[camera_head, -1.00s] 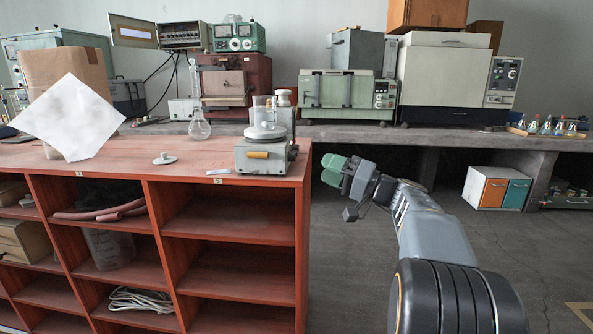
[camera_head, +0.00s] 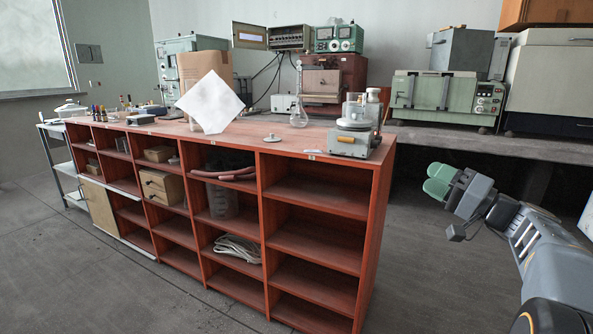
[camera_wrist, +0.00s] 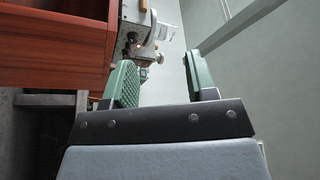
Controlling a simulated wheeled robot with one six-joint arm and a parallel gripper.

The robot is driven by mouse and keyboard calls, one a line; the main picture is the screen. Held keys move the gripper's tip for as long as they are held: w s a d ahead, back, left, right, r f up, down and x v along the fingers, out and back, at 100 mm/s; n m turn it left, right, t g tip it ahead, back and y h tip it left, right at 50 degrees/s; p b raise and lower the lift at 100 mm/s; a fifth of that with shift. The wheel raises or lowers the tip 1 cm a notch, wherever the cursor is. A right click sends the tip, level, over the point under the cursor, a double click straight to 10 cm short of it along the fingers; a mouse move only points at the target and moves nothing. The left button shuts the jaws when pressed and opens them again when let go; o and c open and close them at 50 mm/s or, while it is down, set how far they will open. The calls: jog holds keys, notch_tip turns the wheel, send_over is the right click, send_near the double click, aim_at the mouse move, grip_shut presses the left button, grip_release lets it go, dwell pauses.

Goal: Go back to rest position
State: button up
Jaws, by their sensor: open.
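My gripper (camera_head: 440,181) is at the right in the head view, out over the floor to the right of the red shelf unit (camera_head: 375,165), apart from it. Its green fingers point left. In the wrist view my gripper (camera_wrist: 160,85) shows its two green fingers spread apart with nothing between them. The edge of the red shelf unit (camera_wrist: 60,45) fills the upper left of that view.
A balance-like device (camera_head: 350,142) with a glass beaker (camera_head: 354,107) stands on the shelf unit's right end. A flask (camera_head: 298,112) and a tilted white sheet (camera_head: 211,102) are farther left. A bench with green equipment (camera_head: 440,93) runs behind. Floor is free in front.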

jog(key=s+a+r+g+h+p, duration=0.3)
jog(key=s+a+g+p, duration=0.15)
jog(key=a+p, duration=0.45)
jog(key=s+a+r+g+h+p, duration=0.25)
jog(key=a+g+p, duration=0.3)
jog(key=p, duration=0.55)
jog(key=s+r+n+h+p, duration=0.1)
jog(key=s+r+h+p, duration=0.2)
jog(key=s+p, duration=0.3)
jog(key=s+r+n+g+h+p, duration=0.1)
jog(key=s+r+h+p, duration=0.2)
jog(key=p, duration=1)
jog(key=shift+s+d+r+n+h, duration=0.25)
jog(key=shift+s+d+n+h, duration=0.15)
jog(key=shift+s+h, duration=1.25)
jog(key=shift+s, duration=0.2)
jog(key=shift+c, duration=1.4)
jog(key=shift+s+y, duration=0.1)
jog(key=shift+y, duration=0.2)
